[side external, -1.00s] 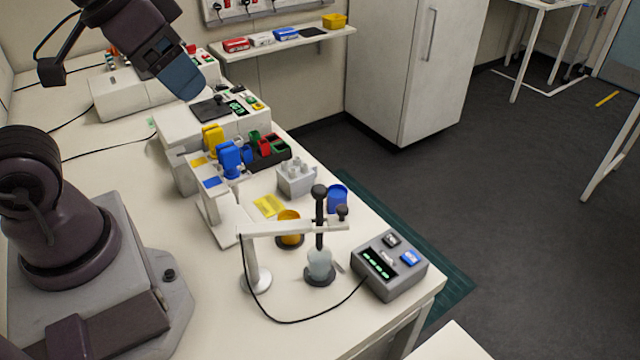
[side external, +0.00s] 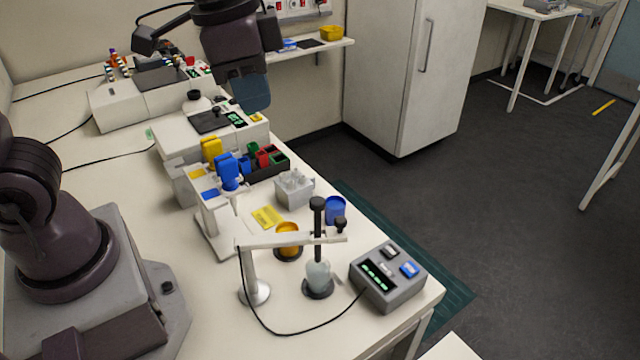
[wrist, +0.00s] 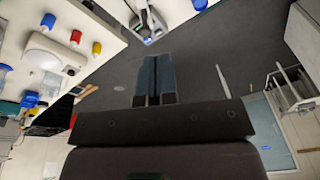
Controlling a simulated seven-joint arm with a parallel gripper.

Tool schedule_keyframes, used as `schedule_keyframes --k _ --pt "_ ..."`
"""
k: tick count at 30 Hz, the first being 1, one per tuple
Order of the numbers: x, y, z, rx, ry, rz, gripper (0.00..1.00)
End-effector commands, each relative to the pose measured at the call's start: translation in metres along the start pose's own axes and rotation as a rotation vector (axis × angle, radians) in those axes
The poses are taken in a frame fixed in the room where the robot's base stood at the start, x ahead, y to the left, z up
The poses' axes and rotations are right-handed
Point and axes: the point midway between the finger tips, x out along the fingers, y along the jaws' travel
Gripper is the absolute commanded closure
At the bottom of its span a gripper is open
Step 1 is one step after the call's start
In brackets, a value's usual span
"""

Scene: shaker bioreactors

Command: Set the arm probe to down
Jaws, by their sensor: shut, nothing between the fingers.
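The arm probe (side external: 318,221) is a black upright rod with a round black top. It passes the outer end of a white horizontal arm (side external: 285,241) on a stand and rises well above it. Its lower end is at a clear flask (side external: 318,276); I cannot tell how deep it reaches. A cable runs from the stand to a grey meter box (side external: 388,278) with a green display. My gripper (side external: 254,95) is high over the far part of the bench, well away from the probe. Its blue-grey fingers (wrist: 153,78) are together and empty in the wrist view.
A blue pipette-like tool (side external: 228,168) on a white stand, a grey rack (side external: 294,189), an orange cup (side external: 288,238) and a blue cup (side external: 334,210) stand between my gripper and the probe. White machines line the bench behind. A tall white cabinet (side external: 400,80) stands beyond it.

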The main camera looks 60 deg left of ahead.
Motion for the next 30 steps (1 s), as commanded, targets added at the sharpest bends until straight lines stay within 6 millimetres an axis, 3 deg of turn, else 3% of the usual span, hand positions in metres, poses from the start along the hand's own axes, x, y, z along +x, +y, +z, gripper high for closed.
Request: schedule_keyframes --k 1,6,10,14,20,30 --pt "0.007 0.006 -0.019 0.127 -0.049 0.023 1.00" --pt "0.021 0.024 -0.071 0.625 -0.166 0.120 1.00" --pt "0.013 0.027 -0.088 0.908 -0.180 0.169 1.00" --pt "0.004 0.026 -0.087 1.064 -0.183 0.194 1.00" --pt "0.013 0.027 -0.083 1.123 -0.186 0.207 1.00" --pt "0.078 0.032 -0.066 1.120 -0.189 0.209 1.00"
